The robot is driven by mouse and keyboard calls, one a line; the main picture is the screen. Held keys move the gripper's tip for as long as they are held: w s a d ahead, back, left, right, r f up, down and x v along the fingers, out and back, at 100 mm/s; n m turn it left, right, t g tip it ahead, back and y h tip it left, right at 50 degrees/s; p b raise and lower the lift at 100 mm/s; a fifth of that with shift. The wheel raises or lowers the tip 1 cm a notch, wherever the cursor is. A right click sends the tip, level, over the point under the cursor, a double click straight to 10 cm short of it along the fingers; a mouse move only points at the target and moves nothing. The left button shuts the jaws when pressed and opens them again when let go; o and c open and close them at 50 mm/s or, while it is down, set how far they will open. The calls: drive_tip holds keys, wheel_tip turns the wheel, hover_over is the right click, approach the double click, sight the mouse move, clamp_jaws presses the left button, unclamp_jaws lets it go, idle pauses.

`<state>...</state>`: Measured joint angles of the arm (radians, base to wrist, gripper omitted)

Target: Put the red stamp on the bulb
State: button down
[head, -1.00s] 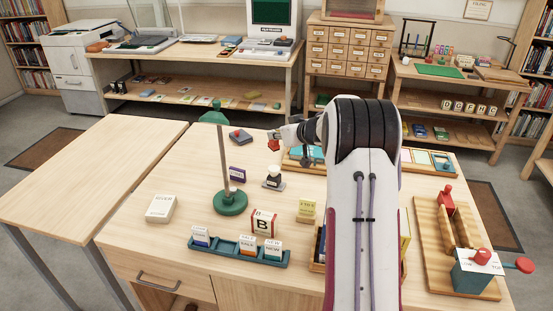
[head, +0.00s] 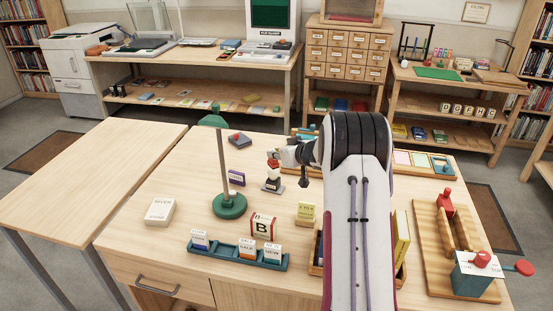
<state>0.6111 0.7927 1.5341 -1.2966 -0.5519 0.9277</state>
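The red stamp (head: 272,163) is small and is held at the tip of my gripper (head: 275,156), which reaches in from the right. The white bulb (head: 273,174) stands on a small dark base on the table, directly below the stamp. The stamp is at the bulb's top in the picture. I cannot tell whether they touch. The fingers are small in the head view, and my arm hides the table to their right.
A teal rack (head: 238,254) with cards is in front. A wooden stand (head: 436,255) is at right. The left table is bare.

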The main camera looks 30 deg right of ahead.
drive_tip(key=shift+f, duration=1)
drive_tip(key=shift+f, duration=0.15)
drive_tip(key=c, duration=2)
unclamp_jaws()
drive_tip(key=shift+v, duration=6.1)
drive_tip(key=shift+w, duration=0.1)
